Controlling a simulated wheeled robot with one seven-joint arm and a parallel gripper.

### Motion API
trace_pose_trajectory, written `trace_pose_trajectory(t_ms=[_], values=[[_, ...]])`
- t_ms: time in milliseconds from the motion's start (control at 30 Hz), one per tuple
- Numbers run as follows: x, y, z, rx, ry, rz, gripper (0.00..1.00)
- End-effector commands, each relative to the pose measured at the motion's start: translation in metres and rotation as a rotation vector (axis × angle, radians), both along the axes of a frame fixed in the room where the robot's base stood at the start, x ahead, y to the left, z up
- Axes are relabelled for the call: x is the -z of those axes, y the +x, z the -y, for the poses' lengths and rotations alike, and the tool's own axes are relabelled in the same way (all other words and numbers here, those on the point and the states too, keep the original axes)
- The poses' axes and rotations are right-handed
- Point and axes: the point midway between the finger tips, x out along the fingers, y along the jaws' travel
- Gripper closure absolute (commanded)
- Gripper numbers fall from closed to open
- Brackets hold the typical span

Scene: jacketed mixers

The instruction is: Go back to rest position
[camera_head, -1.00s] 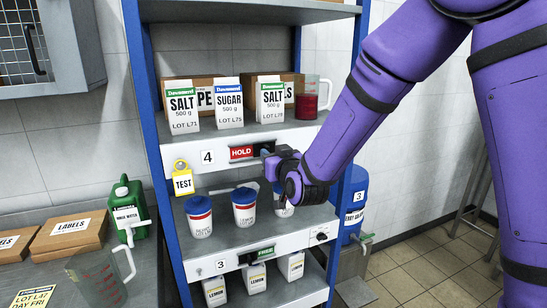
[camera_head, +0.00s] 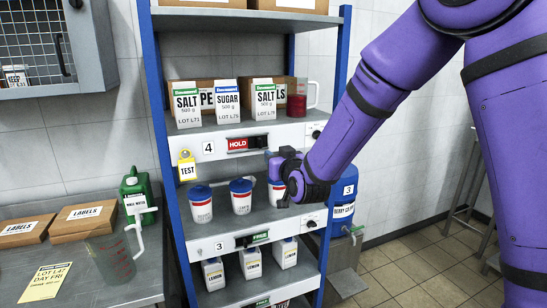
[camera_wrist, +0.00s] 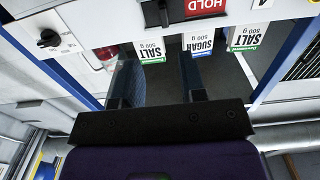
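My gripper (camera_head: 274,160) is in front of the blue-framed shelf rack (camera_head: 163,130), just below the red HOLD sign (camera_head: 250,143) at level 4. My wrist hides most of it in the head view. In the wrist view, which is upside down, my gripper (camera_wrist: 157,88) has its two fingers apart with nothing held between them. The HOLD sign also shows there (camera_wrist: 206,6), beyond the fingers. My purple arm reaches in from the right and partly covers the third of three blue-lidded tubs (camera_head: 277,192) on the shelf below.
Salt and sugar cartons (camera_head: 227,103) and a jug of red liquid (camera_head: 299,103) stand on the upper shelf. Lemon cartons (camera_head: 251,262) stand lower. A blue drum (camera_head: 345,200) is right of the rack. A counter with a clear jug (camera_head: 112,262) is left. Tiled floor (camera_head: 400,275) is open at right.

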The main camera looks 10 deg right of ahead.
Motion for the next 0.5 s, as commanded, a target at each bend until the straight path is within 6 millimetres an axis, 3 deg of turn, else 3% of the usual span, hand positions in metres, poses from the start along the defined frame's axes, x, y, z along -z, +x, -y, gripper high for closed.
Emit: trace_pose_trajectory(t_ms=[267, 500], values=[[-0.034, -0.022, 0.031, 0.009, -0.043, -0.118, 0.62], [-0.066, -0.071, 0.077, 0.037, -0.103, -0.312, 0.62]])
